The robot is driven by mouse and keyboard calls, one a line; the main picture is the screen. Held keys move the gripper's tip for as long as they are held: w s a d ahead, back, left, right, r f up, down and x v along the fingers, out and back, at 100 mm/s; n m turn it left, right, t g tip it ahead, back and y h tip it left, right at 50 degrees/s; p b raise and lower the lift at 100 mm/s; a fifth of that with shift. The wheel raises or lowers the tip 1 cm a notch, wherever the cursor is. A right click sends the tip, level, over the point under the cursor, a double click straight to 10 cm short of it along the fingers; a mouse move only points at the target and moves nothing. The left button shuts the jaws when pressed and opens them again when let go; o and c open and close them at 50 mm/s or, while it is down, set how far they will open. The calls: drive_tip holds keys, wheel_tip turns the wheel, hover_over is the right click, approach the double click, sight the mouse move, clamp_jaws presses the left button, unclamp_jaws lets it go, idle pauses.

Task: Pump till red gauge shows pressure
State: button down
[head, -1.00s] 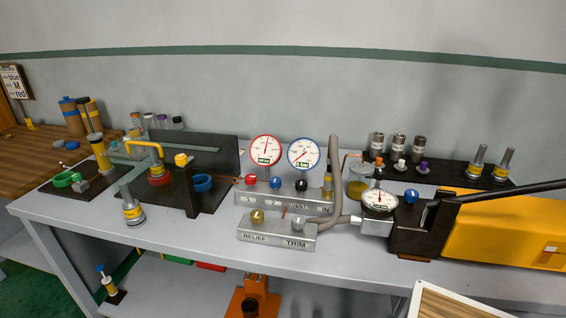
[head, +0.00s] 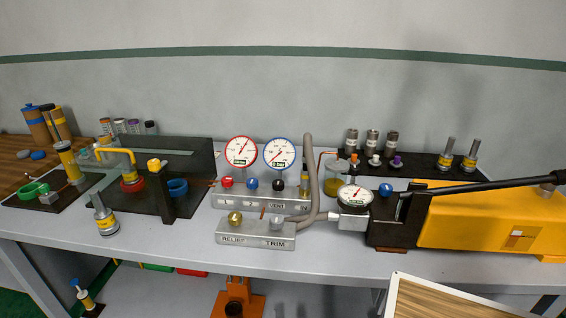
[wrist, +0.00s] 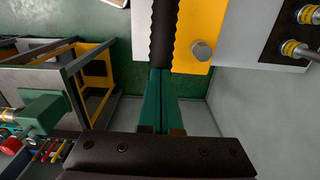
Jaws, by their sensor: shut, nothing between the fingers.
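The red-rimmed gauge (head: 241,151) stands on the manifold in the head view; its fine markings are too small to read. The hand pump has a yellow body (head: 470,218), a black head block (head: 392,222) and a long black lever (head: 480,186) reaching to the right edge. A white dial gauge (head: 355,196) sits beside the head block. In the wrist view my gripper (wrist: 160,72) has its teal fingers shut and empty. The fingertips are close to the end of a ribbed black grip (wrist: 164,35), apparently the lever's; contact cannot be told.
A blue-rimmed gauge (head: 279,153) stands right of the red one, above the valve knobs. A RELIEF and TRIM block (head: 255,233) sits in front. A wood-topped table (head: 450,300) is at the lower right. In the wrist view a yellow-framed stand (wrist: 95,80) is at left.

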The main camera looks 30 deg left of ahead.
drive_tip(key=shift+w+d+f, duration=0.1)
drive_tip(key=shift+d+f, duration=0.05)
drive_tip(key=shift+f, duration=0.65)
drive_tip(key=shift+d+f, duration=0.2)
drive_tip(key=shift+f, duration=0.55)
drive_tip(key=shift+w+d+f, duration=0.1)
drive_tip(key=shift+d+f, duration=0.05)
drive_tip(key=shift+f, duration=0.65)
drive_tip(key=shift+s+f, duration=0.1)
drive_tip(key=shift+d+f, duration=0.15)
drive_tip(key=shift+f, duration=2.05)
drive_tip(key=r, duration=0.7)
drive_tip(key=shift+a+r, duration=0.3)
drive_tip(key=shift+a, duration=0.1)
drive_tip(key=r, duration=0.2)
drive_tip(key=a+r, duration=0.1)
drive_tip(key=r, duration=0.2)
drive_tip(key=a+r, duration=0.1)
drive_tip(key=r, duration=0.1)
drive_tip(key=shift+s+r, duration=0.25)
drive_tip(key=shift+s, duration=0.1)
